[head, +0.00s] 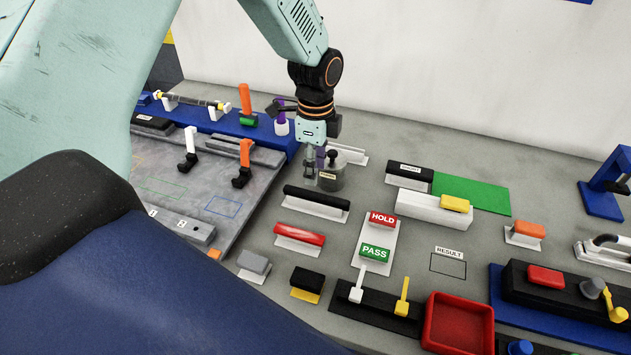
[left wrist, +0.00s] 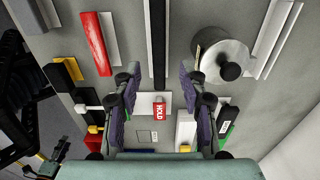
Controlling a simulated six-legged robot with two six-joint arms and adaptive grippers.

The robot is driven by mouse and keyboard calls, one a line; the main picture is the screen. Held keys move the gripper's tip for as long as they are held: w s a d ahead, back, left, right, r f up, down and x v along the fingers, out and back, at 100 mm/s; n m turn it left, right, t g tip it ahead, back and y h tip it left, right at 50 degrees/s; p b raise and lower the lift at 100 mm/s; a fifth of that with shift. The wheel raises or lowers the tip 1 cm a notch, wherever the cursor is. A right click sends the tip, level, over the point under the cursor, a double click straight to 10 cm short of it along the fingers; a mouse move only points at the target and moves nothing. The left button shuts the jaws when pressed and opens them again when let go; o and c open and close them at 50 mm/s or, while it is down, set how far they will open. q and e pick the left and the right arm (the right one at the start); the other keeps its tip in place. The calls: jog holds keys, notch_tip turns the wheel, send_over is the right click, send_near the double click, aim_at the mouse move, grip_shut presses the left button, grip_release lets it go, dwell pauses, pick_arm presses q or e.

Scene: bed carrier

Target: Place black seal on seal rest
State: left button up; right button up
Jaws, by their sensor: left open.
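A long black bar, which I take for the black seal (head: 317,196), lies on a white strip-like rest (head: 312,209) in the middle of the table. In the left wrist view the black bar (left wrist: 158,35) runs upright in the picture, ahead of and between my fingers. My left gripper (head: 316,163) is open and empty, above the table beside the lidded metal pot (head: 345,172). It also shows in the left wrist view (left wrist: 160,78), fingers apart, touching nothing visible. A bare white rest (head: 348,154) stands partly hidden behind the pot. My right gripper is not in view.
A red bar (head: 300,233) on a white rest lies in front of the black bar. HOLD (head: 382,219) and PASS (head: 375,252) blocks sit on a white plate. A red tray (head: 459,325) is at the front. Free table lies around the RESULT outline.

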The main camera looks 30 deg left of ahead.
pick_arm(q)
jog(key=shift+s+r, duration=0.1)
jog(key=shift+r, duration=2.5)
